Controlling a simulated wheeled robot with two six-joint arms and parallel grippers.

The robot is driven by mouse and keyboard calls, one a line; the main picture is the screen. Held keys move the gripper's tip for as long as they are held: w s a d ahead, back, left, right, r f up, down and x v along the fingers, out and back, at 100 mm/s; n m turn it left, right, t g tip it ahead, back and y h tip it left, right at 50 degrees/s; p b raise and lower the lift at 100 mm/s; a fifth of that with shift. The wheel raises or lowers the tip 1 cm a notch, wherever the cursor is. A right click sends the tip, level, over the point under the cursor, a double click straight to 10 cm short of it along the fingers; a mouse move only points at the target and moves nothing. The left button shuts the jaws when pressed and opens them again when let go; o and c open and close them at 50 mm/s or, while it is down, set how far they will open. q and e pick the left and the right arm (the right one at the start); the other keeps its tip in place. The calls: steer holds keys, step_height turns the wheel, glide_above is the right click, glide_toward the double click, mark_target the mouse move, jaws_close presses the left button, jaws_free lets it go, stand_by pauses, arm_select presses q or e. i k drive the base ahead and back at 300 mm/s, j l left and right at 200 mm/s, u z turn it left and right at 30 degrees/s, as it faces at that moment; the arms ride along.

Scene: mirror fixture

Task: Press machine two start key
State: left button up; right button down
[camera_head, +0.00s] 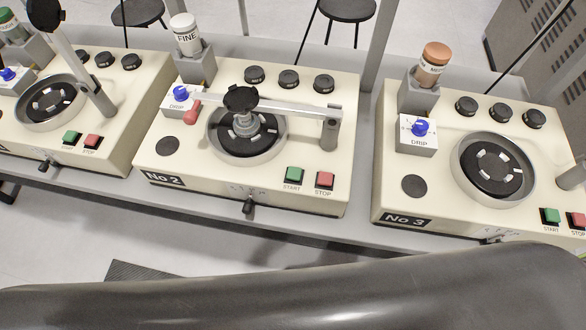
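Machine two (175,184) is a cream box labelled "No 2" in the middle of the head view. Its green start key (293,174) sits on the front right of its top, labelled START. A red stop key (325,180) is just to its right. A swing arm (290,108) with a black round head lies across the dish (217,148) of machine two, behind the start key. Neither of my grippers shows in this view. Nothing covers the start key.
Machine three (390,200) stands to the right and another similar machine (120,148) to the left, each with green and red keys. A small black knob (248,207) projects from machine two's front. A large dark curved surface fills the bottom foreground. Stools (347,9) stand behind.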

mark_target(294, 173)
steer(key=j+z, duration=0.35)
steer(key=j, duration=0.65)
steer(key=j+z, duration=0.35)
steer(key=j, duration=0.65)
